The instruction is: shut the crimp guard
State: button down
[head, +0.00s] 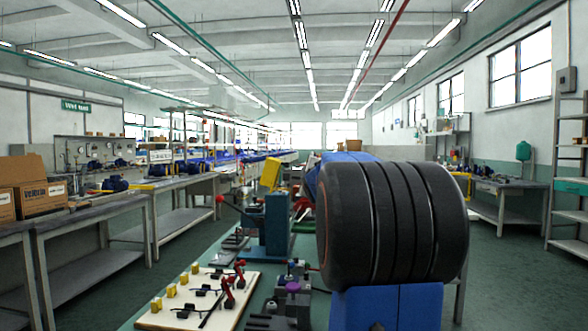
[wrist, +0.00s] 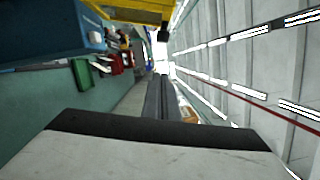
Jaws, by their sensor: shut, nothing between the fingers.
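The crimp press (head: 277,225) is a blue upright machine on the green bench, left of my arm in the head view. Its yellow crimp guard (head: 271,174) sits tilted at the press's top, raised clear of the base. In the wrist view a yellow part, apparently the guard (wrist: 135,11), crosses the top edge, with the blue press body (wrist: 45,32) at upper left. My gripper (wrist: 160,82) is shut and empty, pointing away below and right of the yellow part, apart from it in the picture. In the head view my arm hides the gripper.
A red-knobbed lever (head: 228,204) sticks out left of the press. A pale board (head: 205,300) with yellow blocks and red toggle clamps lies in front. Small fixtures (head: 290,290) stand beside my arm. A green bin (wrist: 82,75) shows in the wrist view.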

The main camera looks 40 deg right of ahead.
aim_at(275, 175)
jog(key=shift+w+a+r, duration=0.2)
jog(key=shift+w+a, duration=0.05)
jog(key=shift+w, duration=0.5)
jog(key=shift+w+a+r, duration=0.25)
jog(key=shift+w, duration=0.45)
jog(key=shift+w+a+r, duration=0.2)
jog(key=shift+w+a, duration=0.05)
jog(key=shift+w, duration=0.5)
